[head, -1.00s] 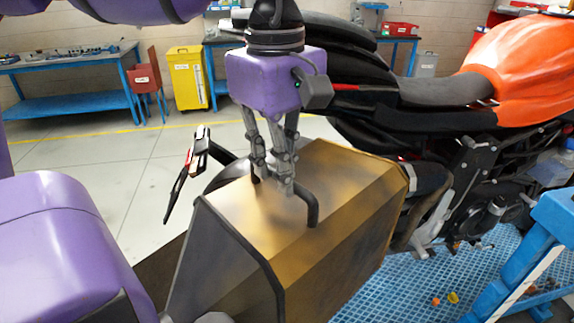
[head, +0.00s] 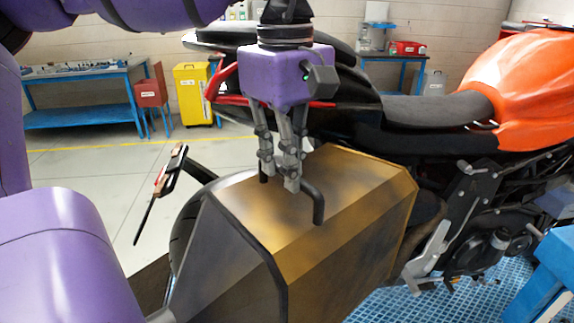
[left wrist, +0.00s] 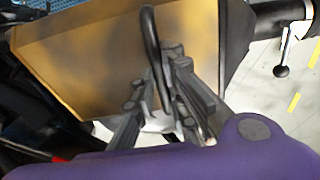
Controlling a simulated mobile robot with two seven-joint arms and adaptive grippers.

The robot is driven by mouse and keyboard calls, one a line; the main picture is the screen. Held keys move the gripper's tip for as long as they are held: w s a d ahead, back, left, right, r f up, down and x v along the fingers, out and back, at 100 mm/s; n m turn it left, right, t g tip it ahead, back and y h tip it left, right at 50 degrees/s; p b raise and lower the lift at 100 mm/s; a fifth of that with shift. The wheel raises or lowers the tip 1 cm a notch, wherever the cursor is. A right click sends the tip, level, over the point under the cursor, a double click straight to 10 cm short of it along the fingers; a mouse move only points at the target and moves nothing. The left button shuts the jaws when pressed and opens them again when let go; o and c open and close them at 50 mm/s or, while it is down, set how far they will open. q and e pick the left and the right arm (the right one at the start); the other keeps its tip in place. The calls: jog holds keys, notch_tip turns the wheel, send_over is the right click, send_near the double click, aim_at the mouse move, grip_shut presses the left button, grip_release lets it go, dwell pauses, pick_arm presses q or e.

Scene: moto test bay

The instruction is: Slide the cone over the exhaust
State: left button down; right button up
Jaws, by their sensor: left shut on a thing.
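The cone (head: 300,215) is a large faceted gold-brown hood with dark edging and a bent black handle (head: 317,203) on top. My left gripper (head: 279,182) points down at it with its fingers closed around the handle. In the left wrist view the black handle (left wrist: 151,45) runs between the fingers (left wrist: 165,108) against the gold-brown cone (left wrist: 90,50). The cone stands beside the motorcycle's rear end and covers part of the rear wheel (head: 185,228). I cannot make out the exhaust clearly; the cone hides that area. My right gripper is not in view.
The motorcycle's black seat (head: 440,108) and orange tank (head: 530,80) are behind and to the right. A blue stand (head: 550,265) is at the right edge over a blue floor grating. A workbench (head: 85,95) and yellow cabinet (head: 193,93) stand far back.

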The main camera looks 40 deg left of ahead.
pick_arm(q)
jog(key=c, duration=1.8)
grip_release()
jog(key=shift+w+r, duration=0.15)
jog(key=shift+w, duration=0.15)
jog(key=shift+o, duration=0.2)
jog(key=shift+w, duration=0.1)
jog(key=shift+r, duration=0.25)
notch_tip(320, 180, up, 11)
jog(key=shift+s+r, duration=0.15)
jog(key=shift+s, duration=0.1)
